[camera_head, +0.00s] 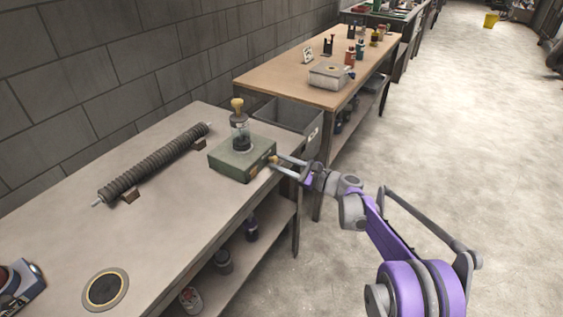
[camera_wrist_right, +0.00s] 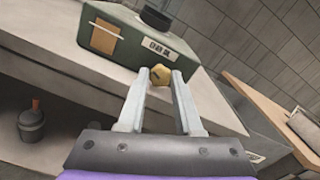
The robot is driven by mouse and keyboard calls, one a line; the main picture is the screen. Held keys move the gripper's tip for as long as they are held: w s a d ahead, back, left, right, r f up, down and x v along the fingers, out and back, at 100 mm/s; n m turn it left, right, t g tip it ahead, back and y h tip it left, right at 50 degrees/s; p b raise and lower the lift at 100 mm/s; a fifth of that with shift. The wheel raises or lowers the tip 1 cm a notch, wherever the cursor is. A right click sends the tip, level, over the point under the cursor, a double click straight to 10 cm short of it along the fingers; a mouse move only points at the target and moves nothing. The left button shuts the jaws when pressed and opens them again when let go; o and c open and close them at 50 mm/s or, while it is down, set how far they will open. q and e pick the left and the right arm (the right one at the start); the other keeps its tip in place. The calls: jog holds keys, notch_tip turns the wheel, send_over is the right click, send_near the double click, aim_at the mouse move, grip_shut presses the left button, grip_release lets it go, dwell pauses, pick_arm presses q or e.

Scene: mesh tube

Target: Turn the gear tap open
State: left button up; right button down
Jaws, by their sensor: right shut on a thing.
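A green box (camera_head: 238,165) stands near the right end of the workbench. A glass jar with a brass top (camera_head: 240,125) sits upright on it. The brass gear tap (camera_wrist_right: 160,75) sticks out from the box's side in the right wrist view; it also shows small in the head view (camera_head: 273,159). My right gripper (camera_head: 275,161) reaches the box from the right. Its two fingers (camera_wrist_right: 160,82) stand on either side of the tap and are shut on it. My left gripper is not in view.
A ribbed tube (camera_head: 155,163) lies along the workbench (camera_head: 180,230) on small blocks. A round disc (camera_head: 106,289) is near the front. A second wooden table (camera_head: 290,80) with several items stands behind.

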jog(key=shift+n, duration=0.3)
jog(key=c, duration=0.6)
grip_release()
jog(key=shift+d, duration=0.1)
jog(key=p+v, duration=0.1)
jog(key=v, duration=0.9)
jog(key=shift+s+d, duration=0.25)
